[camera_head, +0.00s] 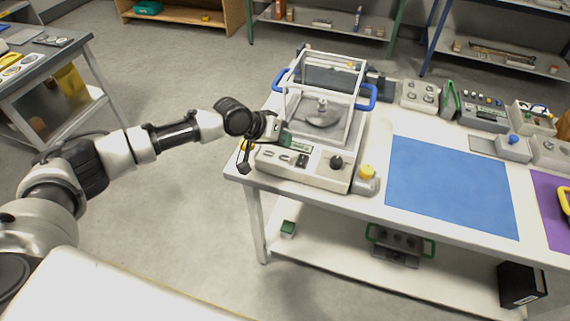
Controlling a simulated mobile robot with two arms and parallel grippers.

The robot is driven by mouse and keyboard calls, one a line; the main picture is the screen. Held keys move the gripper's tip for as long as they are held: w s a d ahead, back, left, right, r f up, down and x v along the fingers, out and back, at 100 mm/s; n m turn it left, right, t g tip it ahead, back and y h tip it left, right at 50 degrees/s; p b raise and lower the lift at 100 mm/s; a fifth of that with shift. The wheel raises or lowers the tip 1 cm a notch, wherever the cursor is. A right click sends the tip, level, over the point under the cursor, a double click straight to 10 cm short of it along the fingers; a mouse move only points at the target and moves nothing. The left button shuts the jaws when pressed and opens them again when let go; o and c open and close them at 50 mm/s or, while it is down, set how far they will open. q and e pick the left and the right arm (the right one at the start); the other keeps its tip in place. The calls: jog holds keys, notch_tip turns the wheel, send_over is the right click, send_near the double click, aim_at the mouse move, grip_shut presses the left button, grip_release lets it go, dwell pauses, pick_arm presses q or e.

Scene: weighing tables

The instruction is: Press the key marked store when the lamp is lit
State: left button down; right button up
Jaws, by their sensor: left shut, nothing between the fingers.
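A weighing balance (320,180) with a clear glass draft shield (325,85) and blue handles stands at the left end of the white table. Its front panel carries a greenish display (298,141), small keys (283,157) and a black knob (336,162). Key markings are too small to read, and I cannot tell which is store or whether a lamp is lit. My left gripper (244,166) is shut and empty at the panel's left end, fingers pointing down near the table edge. I cannot tell whether it touches the balance. My right gripper is not in view.
A yellow knob (367,172) sits right of the balance. A blue mat (450,185) and a purple mat (552,205) lie on the table (400,209). Boxes and devices (484,110) line its back. A lower shelf holds a grey crate (398,245) and black binder (521,285).

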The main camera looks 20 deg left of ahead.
aim_at(283, 155)
pick_arm(q)
jog(key=shift+f+b, duration=0.3)
jog(key=shift+f, duration=0.7)
dwell(1.2)
jog(key=shift+f, duration=0.4)
jog(key=shift+f, duration=0.4)
dwell(0.8)
jog(key=shift+r+p, duration=0.65)
jog(key=shift+r, duration=0.15)
jog(key=shift+r, duration=0.1)
notch_tip(283, 155, up, 5)
jog(key=p, duration=0.5)
